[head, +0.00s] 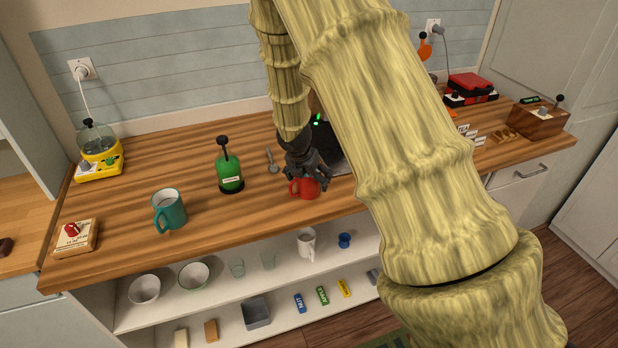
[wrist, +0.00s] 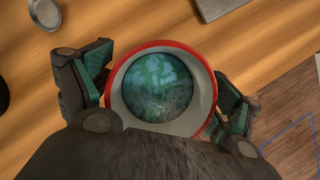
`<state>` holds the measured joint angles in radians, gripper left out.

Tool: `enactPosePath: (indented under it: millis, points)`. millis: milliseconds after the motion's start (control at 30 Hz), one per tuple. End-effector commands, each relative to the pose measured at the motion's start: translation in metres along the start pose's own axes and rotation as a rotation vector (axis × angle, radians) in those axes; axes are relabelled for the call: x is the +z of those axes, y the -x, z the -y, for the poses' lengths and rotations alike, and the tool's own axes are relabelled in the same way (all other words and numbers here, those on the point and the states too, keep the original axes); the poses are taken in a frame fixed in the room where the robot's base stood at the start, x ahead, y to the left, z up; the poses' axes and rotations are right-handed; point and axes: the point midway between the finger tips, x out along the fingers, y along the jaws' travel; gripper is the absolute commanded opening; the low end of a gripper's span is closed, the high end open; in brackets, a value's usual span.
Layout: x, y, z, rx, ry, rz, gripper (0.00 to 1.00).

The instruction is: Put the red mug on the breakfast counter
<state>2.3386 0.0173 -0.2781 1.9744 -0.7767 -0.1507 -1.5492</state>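The red mug (head: 304,188) stands upright near the front edge of the wooden counter (head: 120,186). In the wrist view the red-rimmed mug (wrist: 117,92) is seen from above, with a pale inner wall and a mottled blue-green bottom. My gripper (head: 308,176) is right over it, pointing down. In the wrist view my gripper (wrist: 166,98) has its fingers spread on either side of the mug, close to its walls. Firm contact is not visible. My gripper hides part of the mug in the head view. Which surface is the breakfast counter is not marked.
A dark appliance (head: 325,140) is behind my gripper. The open shelf (head: 222,297) below holds bowls, glasses and a white mug.

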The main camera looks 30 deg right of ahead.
Motion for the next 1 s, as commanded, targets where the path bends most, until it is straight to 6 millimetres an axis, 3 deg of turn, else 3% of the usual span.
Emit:
enactPosePath:
  millis: [433,1000]
  points:
    - [0.002,0.010,-0.001,0.001,-0.002,0.001,0.91]
    - [0.001,0.080,-0.001,0.002,-0.002,0.001,0.91]
